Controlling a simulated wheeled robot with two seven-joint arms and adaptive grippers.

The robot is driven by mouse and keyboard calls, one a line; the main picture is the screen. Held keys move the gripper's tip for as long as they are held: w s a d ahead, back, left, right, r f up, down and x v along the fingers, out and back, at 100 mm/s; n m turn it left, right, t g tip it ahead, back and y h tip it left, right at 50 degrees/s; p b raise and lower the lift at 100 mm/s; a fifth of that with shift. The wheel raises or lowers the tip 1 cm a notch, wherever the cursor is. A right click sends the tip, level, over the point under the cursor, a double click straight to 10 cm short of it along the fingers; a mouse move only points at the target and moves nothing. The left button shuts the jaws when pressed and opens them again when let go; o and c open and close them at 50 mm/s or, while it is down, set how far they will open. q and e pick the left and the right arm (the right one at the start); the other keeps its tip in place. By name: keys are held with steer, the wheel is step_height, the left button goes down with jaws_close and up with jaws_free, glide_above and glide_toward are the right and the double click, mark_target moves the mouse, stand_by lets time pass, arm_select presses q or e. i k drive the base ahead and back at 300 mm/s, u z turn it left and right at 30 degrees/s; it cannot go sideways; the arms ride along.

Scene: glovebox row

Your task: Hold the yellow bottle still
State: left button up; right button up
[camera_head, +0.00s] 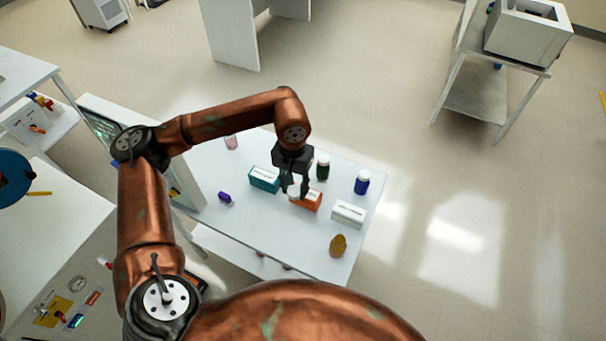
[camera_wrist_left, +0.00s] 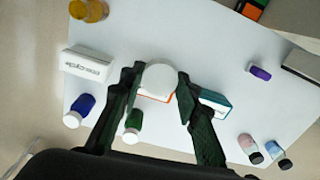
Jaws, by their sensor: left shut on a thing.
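My left gripper (camera_head: 291,184) is shut on a white-topped item (camera_head: 294,190) above the middle of the white table. In the left wrist view, its round white top (camera_wrist_left: 158,78) sits between the two dark fingers of the gripper (camera_wrist_left: 156,85). The item's body is mostly hidden, so I cannot tell whether it is the yellow bottle. An amber-yellow rounded item (camera_head: 338,245) stands apart near the table's front right corner. It also shows at the top left of the left wrist view (camera_wrist_left: 88,10). My right gripper is not in view.
An orange box (camera_head: 311,202) lies close by the gripper. A teal box (camera_head: 264,179), a green bottle (camera_head: 323,169), a blue bottle (camera_head: 362,182) and a white box (camera_head: 348,212) stand around it. A purple item (camera_head: 225,198) is to the left. The table's front left is clear.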

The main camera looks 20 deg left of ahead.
mark_target(338, 245)
steer(key=z, duration=0.8)
steer(key=k, duration=0.85)
steer(key=u, duration=0.6)
steer(key=i, duration=0.5)
steer(key=u, duration=0.05)
